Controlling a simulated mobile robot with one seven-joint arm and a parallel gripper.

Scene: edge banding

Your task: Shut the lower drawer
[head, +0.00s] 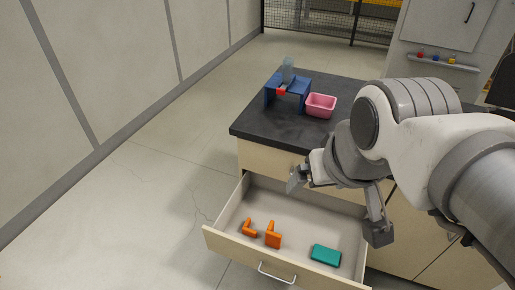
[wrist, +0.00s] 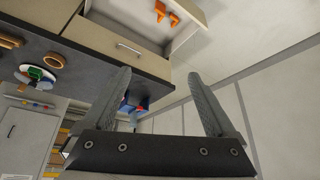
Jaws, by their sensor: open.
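The lower drawer (head: 222,238) is pulled well out of the pale cabinet, under a shut upper drawer front (head: 262,160). Its front panel carries a metal handle (head: 277,273). Two orange pieces (head: 273,234) and a teal block (head: 325,255) lie inside. My gripper (head: 338,208) is open and empty, over the back right part of the drawer in the head view. In the wrist view the open fingers (wrist: 160,76) hold nothing; the lower drawer (wrist: 192,28) shows at the top, beyond the shut upper drawer with its handle (wrist: 129,48). My arm hides the drawer's right rear.
On the dark worktop (head: 300,130) stand a blue stand (head: 288,88) with a red item and a pink bin (head: 320,105). The floor left of the cabinet is clear up to the wall panels. A white cabinet (head: 440,50) stands at the back right.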

